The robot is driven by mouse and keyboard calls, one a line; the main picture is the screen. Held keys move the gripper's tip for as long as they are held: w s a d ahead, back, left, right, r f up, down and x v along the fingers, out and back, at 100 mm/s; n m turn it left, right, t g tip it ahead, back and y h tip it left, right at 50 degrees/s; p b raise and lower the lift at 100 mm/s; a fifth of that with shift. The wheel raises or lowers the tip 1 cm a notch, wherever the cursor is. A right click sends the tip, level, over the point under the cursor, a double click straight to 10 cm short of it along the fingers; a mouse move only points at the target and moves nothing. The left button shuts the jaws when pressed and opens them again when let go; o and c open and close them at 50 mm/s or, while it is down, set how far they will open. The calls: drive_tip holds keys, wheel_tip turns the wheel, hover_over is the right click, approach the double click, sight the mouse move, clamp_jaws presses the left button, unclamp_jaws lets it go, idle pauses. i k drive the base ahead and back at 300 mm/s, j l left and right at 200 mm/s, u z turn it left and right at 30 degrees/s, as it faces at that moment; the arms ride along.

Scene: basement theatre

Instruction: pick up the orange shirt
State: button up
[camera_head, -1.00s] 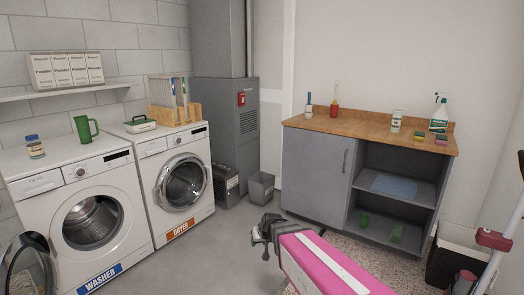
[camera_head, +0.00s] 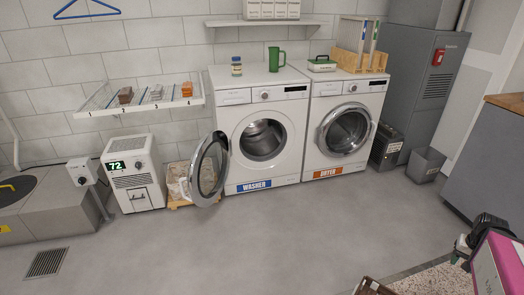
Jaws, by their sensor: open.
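A small orange item (camera_head: 187,89), which looks like the folded orange shirt, lies at the right end of the white wall rack (camera_head: 92,112). A grey item (camera_head: 156,92) and a reddish-brown item (camera_head: 125,95) lie to its left, in separate numbered sections. My gripper (camera_head: 463,249) appears low at the right edge, small and partly cut off beside a pink arm part. It is open and shows nothing held. It is far from the rack, across the floor.
An open-doored washer (camera_head: 265,140) and a dryer (camera_head: 345,130) stand along the wall. A box of cloth (camera_head: 178,185) and a white heater-like unit (camera_head: 132,180) stand below the rack. A grey cabinet (camera_head: 490,150) is at right. The middle floor is clear.

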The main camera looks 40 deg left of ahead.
sight(188, 87)
drive_tip(key=k+j, duration=0.15)
drive_tip(key=j, duration=0.5)
drive_tip(key=k+j+u, duration=0.1)
drive_tip(key=j, duration=0.6)
drive_tip(key=k+j, duration=0.2)
drive_tip(key=j, duration=0.45)
drive_tip(key=k+j, duration=0.1)
drive_tip(key=j, duration=0.55)
drive_tip(key=k+j+u, duration=0.1)
drive_tip(key=j, duration=0.6)
drive_tip(key=k+j, duration=0.15)
drive_tip(key=j, duration=0.55)
drive_tip(key=k+j+u, duration=0.1)
drive_tip(key=j, duration=0.55)
drive_tip(key=k+j, duration=0.1)
drive_tip(key=j, duration=0.6)
